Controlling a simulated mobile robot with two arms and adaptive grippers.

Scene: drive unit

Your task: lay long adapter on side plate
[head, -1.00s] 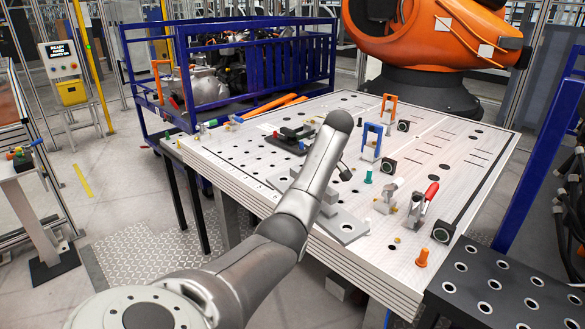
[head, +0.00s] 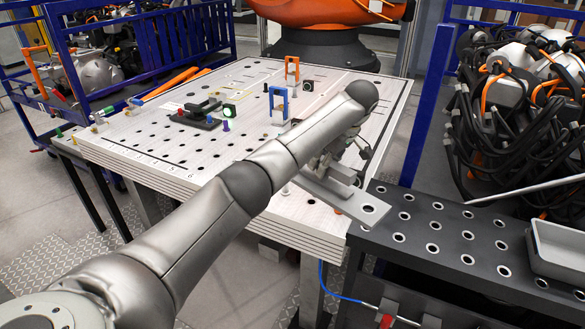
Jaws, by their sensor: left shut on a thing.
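The long adapter (head: 345,195) is a flat grey metal bar with a round hole at its near right end. My left gripper (head: 344,167) is shut on it and holds it at the right edge of the light worktable (head: 215,180). My arm and the gripper hide part of the adapter. The side plate (head: 450,262) is a dark plate with rows of light-rimmed holes, at the lower right. The adapter's right end shows just over the side plate's far left corner; whether they touch I cannot tell. My right gripper is not in view.
A grey tray (head: 562,250) stands on the right part of the side plate. The plate's middle and left are clear. Clamps and posts, such as a blue bracket (head: 278,103), stand on the worktable. A bin of black cables (head: 520,125) stands behind the side plate.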

